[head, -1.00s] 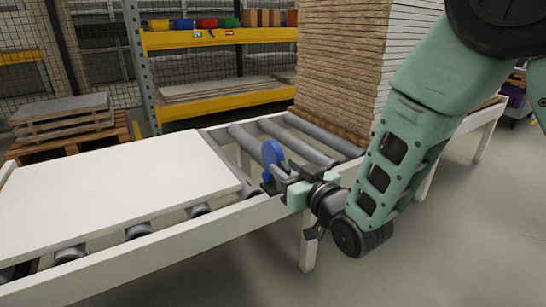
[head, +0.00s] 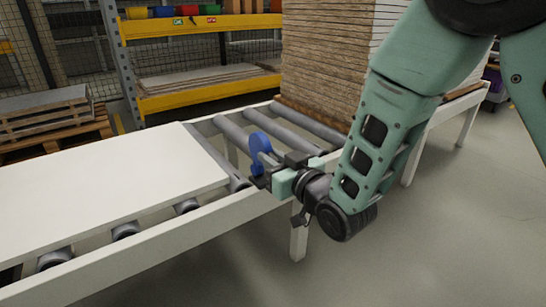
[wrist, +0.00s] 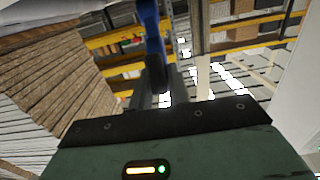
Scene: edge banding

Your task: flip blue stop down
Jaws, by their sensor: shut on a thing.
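The blue stop (head: 262,146) stands up at the near rail of the roller conveyor, its rounded top above the rail. It also shows in the wrist view (wrist: 152,45), running down between the fingers. My gripper (head: 262,177) is at the near rail and is shut on the lower part of the stop. The fingers show in the wrist view (wrist: 153,88) as dark bars on either side of it. The stop's foot is hidden behind the fingers in the head view.
A white panel (head: 110,180) lies on the rollers left of the stop. Bare rollers (head: 290,138) lie beyond the stop. A tall stack of boards (head: 335,60) stands at the right end. The floor in front of the conveyor (head: 420,230) is clear.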

